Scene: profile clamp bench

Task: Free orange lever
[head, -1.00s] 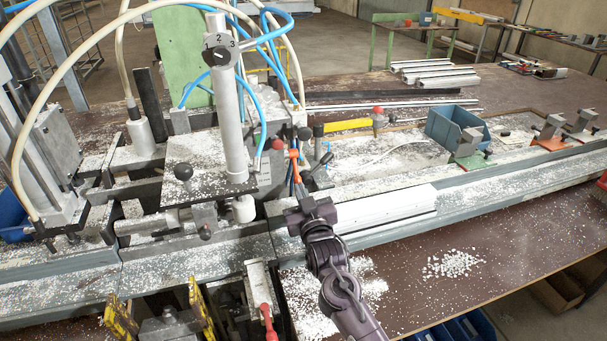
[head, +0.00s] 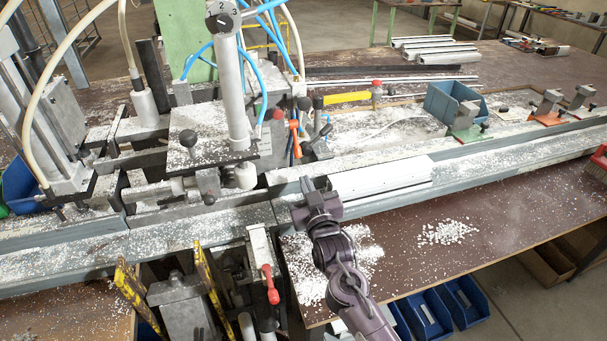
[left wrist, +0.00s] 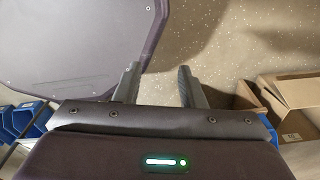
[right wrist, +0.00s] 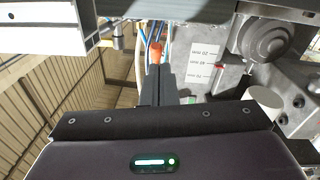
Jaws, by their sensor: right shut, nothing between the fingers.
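The orange lever (head: 295,138) hangs with its handle downward at the right end of the clamp machine. It also shows in the right wrist view (right wrist: 155,53), just beyond the fingertips. My right gripper (head: 305,183) is in front of and below the lever, with a small gap in the head view. Its fingers are shut together and empty, and they show in the right wrist view (right wrist: 158,72). My left gripper (left wrist: 158,80) is open and empty over the floor. It is not in the head view.
A white profile (head: 380,178) lies on the rail right of my right gripper. A yellow-handled hammer (head: 346,98) and a blue bin (head: 453,103) are behind. A red-handled lever (head: 271,284) stands in front. White chips litter the bench. Cardboard boxes (left wrist: 285,105) stand on the floor.

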